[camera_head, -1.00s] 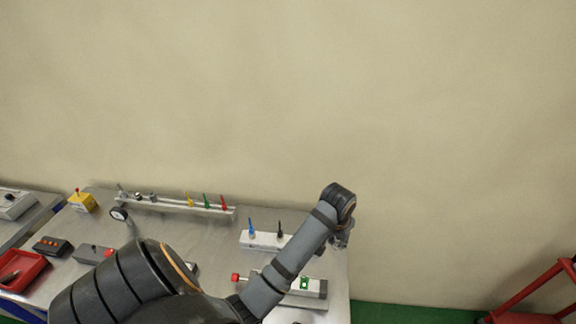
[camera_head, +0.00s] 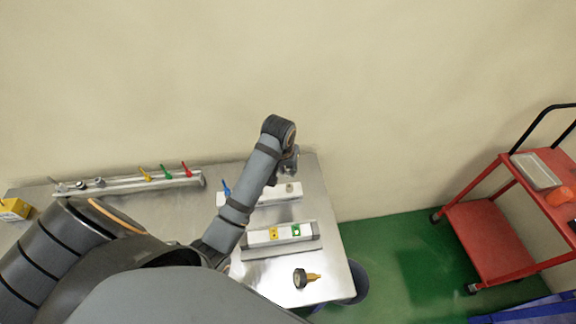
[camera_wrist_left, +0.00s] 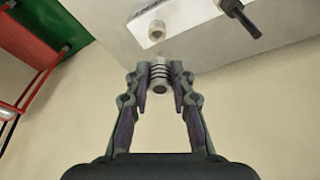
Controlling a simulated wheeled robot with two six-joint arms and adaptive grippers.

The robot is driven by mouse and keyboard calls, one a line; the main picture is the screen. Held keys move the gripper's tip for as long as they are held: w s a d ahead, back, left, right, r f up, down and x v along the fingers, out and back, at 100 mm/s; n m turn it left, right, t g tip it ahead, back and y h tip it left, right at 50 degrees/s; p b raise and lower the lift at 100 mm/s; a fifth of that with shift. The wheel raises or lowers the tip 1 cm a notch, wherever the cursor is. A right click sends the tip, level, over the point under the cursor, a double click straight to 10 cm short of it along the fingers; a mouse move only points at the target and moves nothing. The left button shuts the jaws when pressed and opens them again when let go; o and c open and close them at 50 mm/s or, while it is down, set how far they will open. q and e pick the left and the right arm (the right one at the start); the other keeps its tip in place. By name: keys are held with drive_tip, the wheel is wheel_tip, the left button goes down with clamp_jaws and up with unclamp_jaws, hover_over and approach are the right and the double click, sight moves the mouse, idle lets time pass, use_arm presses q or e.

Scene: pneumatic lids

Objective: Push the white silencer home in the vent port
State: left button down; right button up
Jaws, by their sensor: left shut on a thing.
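The white silencer (camera_wrist_left: 159,72), a small pale ribbed plug, is pinched between the fingertips of my left gripper (camera_wrist_left: 160,80) in the left wrist view. My left gripper (camera_head: 288,167) also shows small in the head view, over the right end of the white valve block (camera_head: 262,196). A round pale port (camera_wrist_left: 156,31) on the block lies just beyond the silencer in the wrist view; they look apart. I cannot tell from here whether this is the vent port. It also shows in the head view (camera_head: 290,188). My right gripper is out of view.
A grey-white unit (camera_head: 280,235) and a black-and-brass part (camera_head: 305,279) lie nearer on the table. A red trolley (camera_head: 490,235) stands right.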

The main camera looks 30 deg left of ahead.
sight(289, 175)
use_arm(q)
drive_tip(key=shift+d+f, duration=0.1)
drive_tip(key=shift+f, duration=0.5)
drive_tip(key=shift+d+f, duration=0.2)
drive_tip(key=shift+f, duration=0.15)
drive_tip(key=shift+d+f+b, duration=0.1)
drive_tip(key=shift+f+b, duration=0.35)
drive_tip(key=shift+f, duration=0.25)
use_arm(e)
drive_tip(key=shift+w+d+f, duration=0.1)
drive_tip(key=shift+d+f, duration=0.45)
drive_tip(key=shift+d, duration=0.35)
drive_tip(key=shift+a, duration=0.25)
use_arm(q)
drive_tip(key=shift+p, duration=0.65)
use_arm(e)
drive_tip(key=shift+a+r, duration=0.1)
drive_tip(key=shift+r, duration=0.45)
